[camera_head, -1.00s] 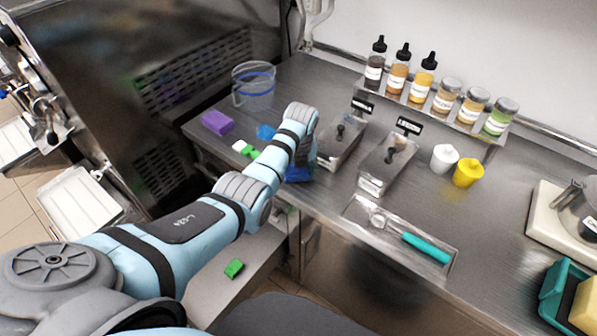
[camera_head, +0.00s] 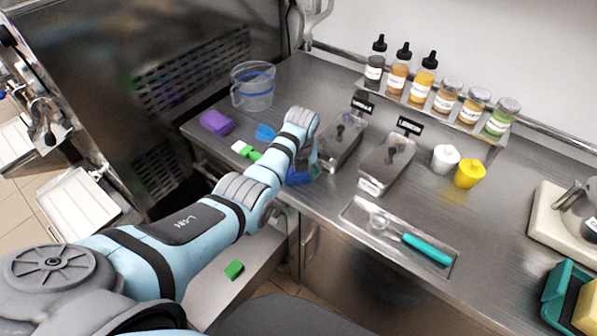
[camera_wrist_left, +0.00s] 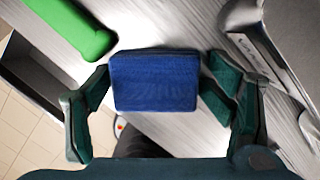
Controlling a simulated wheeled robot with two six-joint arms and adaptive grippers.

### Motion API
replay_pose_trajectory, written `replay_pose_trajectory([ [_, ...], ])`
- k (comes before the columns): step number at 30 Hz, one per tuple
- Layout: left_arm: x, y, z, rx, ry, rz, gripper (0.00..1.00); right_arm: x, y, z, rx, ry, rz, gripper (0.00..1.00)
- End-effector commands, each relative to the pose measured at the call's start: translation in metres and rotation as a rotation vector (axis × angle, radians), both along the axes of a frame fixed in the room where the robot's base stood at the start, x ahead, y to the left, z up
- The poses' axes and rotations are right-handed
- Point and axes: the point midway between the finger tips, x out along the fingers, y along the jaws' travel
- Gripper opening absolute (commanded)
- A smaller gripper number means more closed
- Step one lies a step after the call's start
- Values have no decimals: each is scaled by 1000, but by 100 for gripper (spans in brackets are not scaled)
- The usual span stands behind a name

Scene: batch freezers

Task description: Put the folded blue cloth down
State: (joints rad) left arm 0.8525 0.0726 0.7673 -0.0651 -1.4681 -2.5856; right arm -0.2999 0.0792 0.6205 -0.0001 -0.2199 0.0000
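The folded blue cloth (camera_wrist_left: 154,80) shows as a flat rectangle in the middle of the left wrist view, over the counter's front edge. In the head view it shows only in part (camera_head: 299,177), behind my left forearm. My left gripper (camera_wrist_left: 155,84) has its two dark green fingers spread wide, one on each side of the cloth. Small gaps seem to separate the fingers from the cloth's edges. In the head view my left gripper (camera_head: 301,168) points down at the counter, mostly hidden by the wrist. My right gripper is not in view.
A green-and-white tool (camera_head: 246,150) lies left of the cloth. A purple block (camera_head: 216,122) and a clear jug (camera_head: 252,88) stand farther back. A lidded metal container (camera_head: 342,142) stands close on the right; a tray with a teal-handled scoop (camera_head: 426,248) lies farther right.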

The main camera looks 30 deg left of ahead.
Motion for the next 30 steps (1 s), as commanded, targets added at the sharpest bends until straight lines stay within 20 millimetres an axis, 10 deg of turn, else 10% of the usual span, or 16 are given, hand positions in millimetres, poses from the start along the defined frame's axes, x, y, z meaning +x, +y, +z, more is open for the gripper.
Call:
replay_pose_trajectory([
  [14,-1,1,8,2,1,0,70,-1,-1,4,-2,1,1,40],
  [30,-15,-13,122,2,-5,0,70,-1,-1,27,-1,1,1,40],
])
